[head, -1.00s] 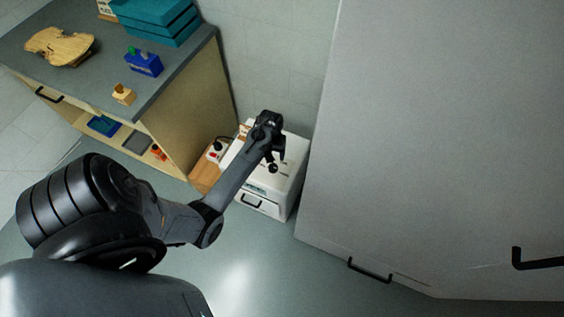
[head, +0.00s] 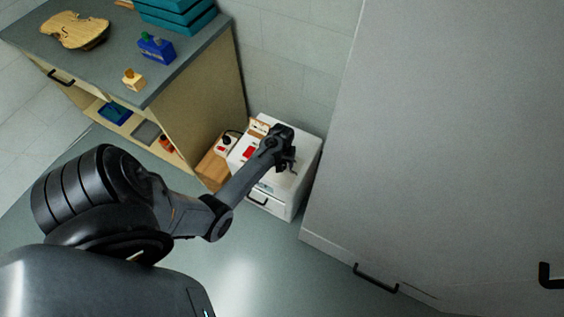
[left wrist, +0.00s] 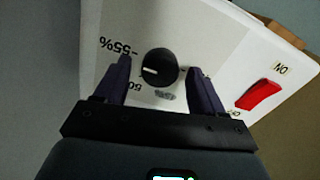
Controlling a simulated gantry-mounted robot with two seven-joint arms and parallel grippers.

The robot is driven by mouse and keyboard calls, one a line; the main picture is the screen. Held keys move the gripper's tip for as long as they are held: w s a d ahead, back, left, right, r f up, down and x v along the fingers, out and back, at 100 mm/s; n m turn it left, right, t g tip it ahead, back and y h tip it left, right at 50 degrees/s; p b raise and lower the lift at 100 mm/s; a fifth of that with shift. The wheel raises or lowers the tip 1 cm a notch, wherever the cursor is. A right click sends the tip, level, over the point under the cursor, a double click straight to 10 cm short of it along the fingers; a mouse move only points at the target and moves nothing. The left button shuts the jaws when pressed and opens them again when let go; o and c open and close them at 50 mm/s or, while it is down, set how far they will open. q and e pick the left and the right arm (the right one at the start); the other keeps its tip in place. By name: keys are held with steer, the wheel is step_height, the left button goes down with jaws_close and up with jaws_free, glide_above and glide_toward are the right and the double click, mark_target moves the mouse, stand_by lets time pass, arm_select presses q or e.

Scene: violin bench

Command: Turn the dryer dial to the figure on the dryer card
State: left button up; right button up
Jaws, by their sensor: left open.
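The white dryer (head: 304,160) stands on the floor between the bench and the tall grey cabinet. Its black round dial (left wrist: 160,68) shows in the left wrist view, with a pale pointer line directed left, towards the "55%" marking (left wrist: 118,47). Another figure beside the dial is partly hidden by a finger. My left gripper (left wrist: 160,85) is open, its fingers on either side of the dial; I cannot tell whether they touch it. In the head view my left gripper (head: 288,163) is over the dryer's top and hides the dial. A small card (head: 259,127) stands at the dryer's back edge, its writing unreadable.
A red switch (left wrist: 259,95) with ON and OFF labels sits beside the dial. A wooden block (head: 213,168) with a white socket (head: 228,143) is left of the dryer. The bench (head: 200,120) and grey cabinet (head: 440,150) flank it closely. Open floor (head: 260,270) lies in front.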

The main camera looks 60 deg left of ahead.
arm_select(q)
steer(key=c, duration=1.1)
steer(key=shift+o, duration=0.2)
steer(key=shift+r+n+p, duration=0.25)
steer(key=shift+n+p, duration=0.35)
steer(key=shift+p, duration=0.4)
steer(key=n+p, duration=0.5)
steer(key=n, duration=0.1)
steer(key=shift+f+n, duration=0.1)
steer(key=shift+n, duration=0.2)
steer(key=n, duration=0.3)
steer(key=shift+s+f+p, duration=0.1)
steer(key=shift+p, duration=0.3)
steer(key=shift+n, duration=0.4)
